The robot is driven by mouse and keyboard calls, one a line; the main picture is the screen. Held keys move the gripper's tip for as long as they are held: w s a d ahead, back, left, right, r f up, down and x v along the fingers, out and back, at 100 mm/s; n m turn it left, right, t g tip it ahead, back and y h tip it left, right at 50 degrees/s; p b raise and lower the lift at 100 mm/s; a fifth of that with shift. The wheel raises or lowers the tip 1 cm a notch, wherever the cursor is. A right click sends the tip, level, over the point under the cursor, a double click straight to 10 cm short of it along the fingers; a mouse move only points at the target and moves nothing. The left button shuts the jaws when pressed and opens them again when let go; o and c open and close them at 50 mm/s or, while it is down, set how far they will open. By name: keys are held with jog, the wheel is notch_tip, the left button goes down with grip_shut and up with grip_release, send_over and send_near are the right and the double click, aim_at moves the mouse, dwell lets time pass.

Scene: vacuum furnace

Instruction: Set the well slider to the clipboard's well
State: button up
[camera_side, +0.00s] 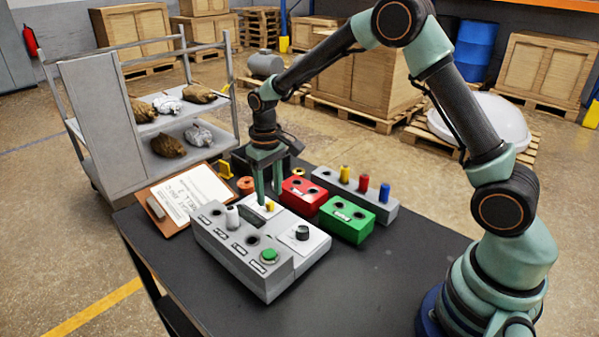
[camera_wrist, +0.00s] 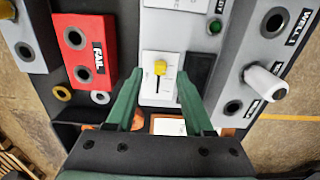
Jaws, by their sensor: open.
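The well slider's yellow knob (camera_wrist: 160,67) sits near the upper end of its vertical slot on a white panel in the wrist view. It also shows as a small yellow knob (camera_side: 270,206) in the side view. My gripper (camera_wrist: 159,80) is open, with its two fingers on either side of the slider and apart from the knob. In the side view my gripper (camera_side: 267,194) points down just above the panel. The clipboard (camera_side: 170,221) lies at the table's left edge. Its paper (camera_side: 193,192) bears dark writing, too small to read surely.
A black dial (camera_side: 303,232), red box (camera_side: 302,205), green box (camera_side: 346,230) and grey peg block (camera_side: 384,211) are close by. The table's right front is clear.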

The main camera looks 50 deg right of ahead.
aim_at(270, 206)
jog(key=shift+f, duration=1.3)
grip_shut()
